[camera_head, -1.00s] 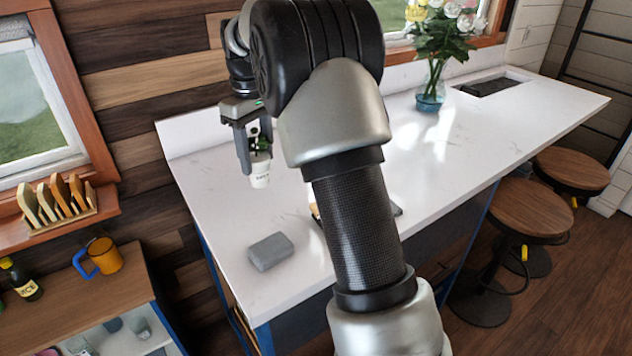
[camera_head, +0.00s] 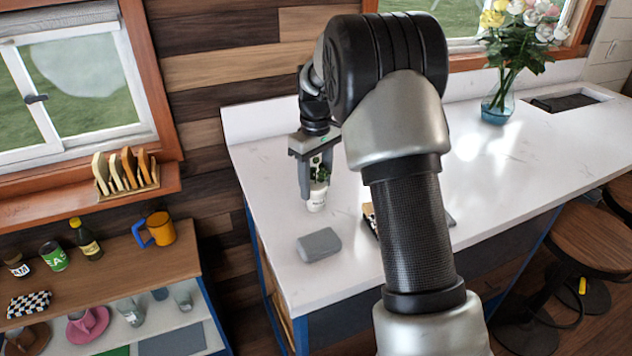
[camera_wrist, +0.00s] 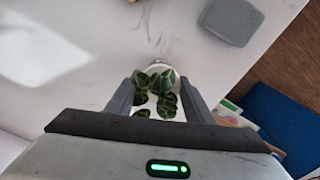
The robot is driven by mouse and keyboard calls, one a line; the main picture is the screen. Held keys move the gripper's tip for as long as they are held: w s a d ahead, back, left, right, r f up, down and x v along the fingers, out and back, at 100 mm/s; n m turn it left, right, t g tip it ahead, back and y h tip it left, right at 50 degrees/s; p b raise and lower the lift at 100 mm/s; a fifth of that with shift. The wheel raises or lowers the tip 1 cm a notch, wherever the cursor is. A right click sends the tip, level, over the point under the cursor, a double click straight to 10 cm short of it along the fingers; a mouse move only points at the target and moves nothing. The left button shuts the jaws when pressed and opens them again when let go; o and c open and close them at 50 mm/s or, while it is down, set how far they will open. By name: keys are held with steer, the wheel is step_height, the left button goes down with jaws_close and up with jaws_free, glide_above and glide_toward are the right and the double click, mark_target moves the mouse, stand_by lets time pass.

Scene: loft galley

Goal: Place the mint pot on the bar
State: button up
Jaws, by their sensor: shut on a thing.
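The mint pot (camera_head: 316,203) is a small white pot with dark green leaves, upright between the fingers of my gripper (camera_head: 314,186). My gripper is shut on it and points down over the left part of the white bar top (camera_head: 270,190). I cannot tell whether the pot's base touches the bar or hangs just above it. In the wrist view the leaves (camera_wrist: 158,82) show between the two fingers (camera_wrist: 160,98), hiding most of the pot.
A grey block (camera_head: 319,245) lies on the bar in front of the pot. A dark flat item (camera_head: 370,218) is partly hidden by my arm. A flower vase (camera_head: 497,104) stands farther right. A shelf unit (camera_head: 110,268) with an orange mug (camera_head: 160,229) stands left, and stools (camera_head: 570,238) stand right.

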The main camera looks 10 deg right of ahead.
steer(key=o, duration=1.2)
